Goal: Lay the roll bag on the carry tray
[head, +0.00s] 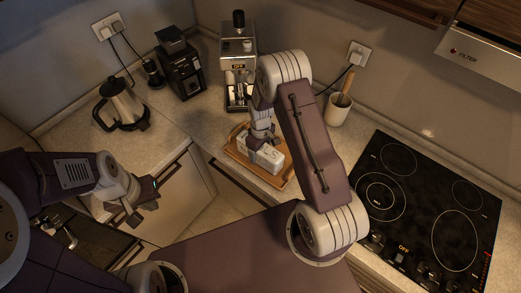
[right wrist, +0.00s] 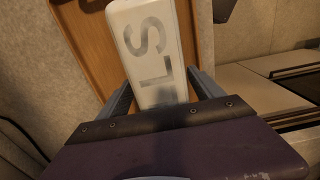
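The roll bag (head: 268,157) is a white block-shaped pack with dark lettering, at the wooden carry tray (head: 234,153) on the counter. In the right wrist view the roll bag (right wrist: 152,50) shows the letters "LS", with the tray's brown base (right wrist: 92,38) behind it. My right gripper (head: 262,138) reaches down from above; its fingers (right wrist: 160,88) lie along both sides of the bag and look shut on it. I cannot tell whether the bag's underside touches the tray. My left gripper (head: 146,199) is open and empty, low at the left, away from the tray.
A coffee machine (head: 238,65) stands behind the tray. A kettle (head: 122,105) and a black grinder-like appliance (head: 181,66) stand on the left counter. A utensil crock (head: 338,110) and a black hob (head: 425,200) are to the right of my right arm.

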